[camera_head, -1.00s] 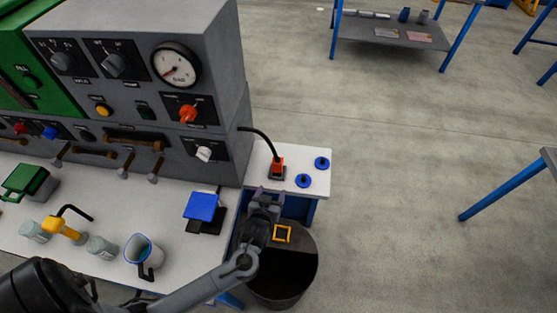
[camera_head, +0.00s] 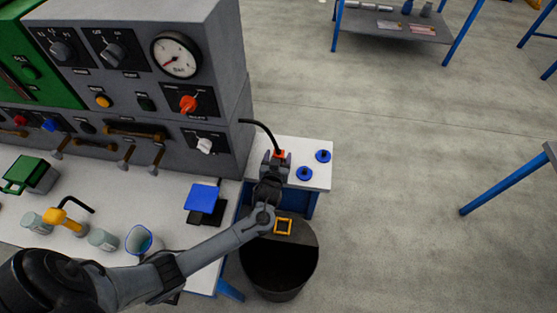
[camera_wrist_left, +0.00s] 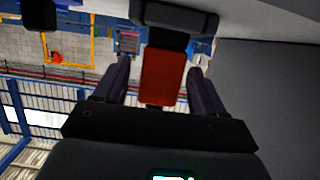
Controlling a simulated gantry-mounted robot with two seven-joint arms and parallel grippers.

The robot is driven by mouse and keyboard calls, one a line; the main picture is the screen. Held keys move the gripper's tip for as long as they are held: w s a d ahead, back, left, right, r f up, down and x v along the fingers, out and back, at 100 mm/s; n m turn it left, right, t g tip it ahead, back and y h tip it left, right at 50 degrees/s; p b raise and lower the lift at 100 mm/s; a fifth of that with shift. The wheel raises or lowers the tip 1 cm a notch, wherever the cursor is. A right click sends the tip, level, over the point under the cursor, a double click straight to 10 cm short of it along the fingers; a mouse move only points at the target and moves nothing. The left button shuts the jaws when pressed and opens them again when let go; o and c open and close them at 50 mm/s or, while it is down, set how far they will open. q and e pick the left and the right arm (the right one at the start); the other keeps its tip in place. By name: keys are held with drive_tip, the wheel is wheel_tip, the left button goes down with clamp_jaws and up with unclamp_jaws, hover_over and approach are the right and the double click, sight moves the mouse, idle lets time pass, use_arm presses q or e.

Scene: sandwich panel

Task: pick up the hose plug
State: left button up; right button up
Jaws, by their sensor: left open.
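The hose plug (camera_head: 279,154) is an orange-red block on the end of a black hose (camera_head: 258,128) that comes out of the grey panel. It stands on the small white table, mostly hidden behind my left gripper in the head view. My left gripper (camera_head: 277,163) is open, with its fingers at the plug. In the left wrist view the red plug (camera_wrist_left: 162,76) lies between the two fingers of the left gripper (camera_wrist_left: 161,85), with small gaps visible on both sides. A dark piece crosses the plug's far end. My right gripper is not in view.
Two blue knob-like parts (camera_head: 304,173) (camera_head: 323,156) lie on the small white table (camera_head: 316,182), right of the gripper. A dark round bin (camera_head: 280,285) stands below it. The grey panel (camera_head: 225,70) rises to the left. A blue clamp-like part (camera_head: 203,197) and a jug (camera_head: 139,240) sit on the bench.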

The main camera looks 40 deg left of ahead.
use_arm(q)
drive_tip(key=shift+x, duration=1.3)
drive_tip(key=c, duration=1.1)
drive_tip(key=shift+r, duration=0.1)
